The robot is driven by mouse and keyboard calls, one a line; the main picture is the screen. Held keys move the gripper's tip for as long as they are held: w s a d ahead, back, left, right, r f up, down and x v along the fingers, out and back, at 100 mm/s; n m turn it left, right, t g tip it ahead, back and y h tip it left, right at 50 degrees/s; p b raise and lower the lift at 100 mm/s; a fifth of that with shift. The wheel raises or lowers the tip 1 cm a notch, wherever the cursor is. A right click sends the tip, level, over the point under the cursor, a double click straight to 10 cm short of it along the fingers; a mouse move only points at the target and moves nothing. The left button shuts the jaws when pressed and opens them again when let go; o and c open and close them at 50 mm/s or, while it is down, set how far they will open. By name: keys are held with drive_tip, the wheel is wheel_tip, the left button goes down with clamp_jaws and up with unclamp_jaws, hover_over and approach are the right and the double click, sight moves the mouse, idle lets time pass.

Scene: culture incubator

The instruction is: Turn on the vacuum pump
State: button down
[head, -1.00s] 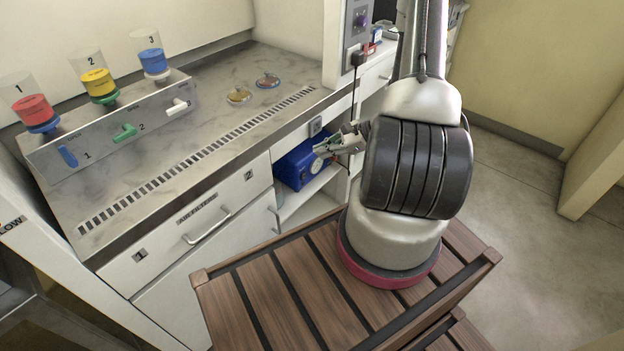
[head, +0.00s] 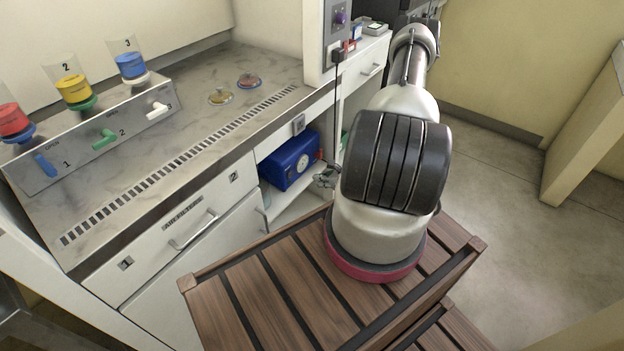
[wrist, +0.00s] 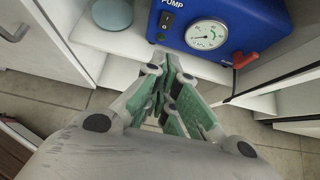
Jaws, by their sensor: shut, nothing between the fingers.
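The blue vacuum pump (head: 292,161) sits on a white shelf in the open cabinet bay below the counter. In the wrist view the pump (wrist: 262,22) shows a "PUMP" label, a black rocker switch (wrist: 168,20), a round dial gauge (wrist: 206,34) and a red part (wrist: 246,59) at its right side. I cannot tell the switch's position. My gripper (wrist: 170,62) is shut and empty, with its green-padded fingers just below the pump's front. In the head view my gripper (head: 326,179) is mostly hidden by my arm, right of and below the pump.
A pale round container (wrist: 112,13) stands left of the pump. The cabinet door (wrist: 30,38) is close on the left. The shelf edge (wrist: 100,40) runs under the pump.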

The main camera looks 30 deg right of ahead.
sight(290, 173)
drive_tip(key=shift+w+a+r+x, duration=0.1)
drive_tip(key=shift+w+r+x, duration=0.2)
drive_tip(key=shift+x, duration=1.6)
drive_tip(key=shift+w+a+r+x, duration=0.2)
drive_tip(key=shift+r+x, duration=0.25)
drive_tip(key=shift+x, duration=1.45)
drive_tip(key=shift+w+a+r+x, duration=0.1)
drive_tip(key=shift+w+r+x, duration=0.25)
drive_tip(key=shift+x, duration=1.6)
drive_tip(key=shift+w+a+r, duration=0.15)
drive_tip(key=shift+w+r, duration=0.15)
drive_tip(key=shift+w, duration=0.15)
drive_tip(key=shift+r, duration=0.75)
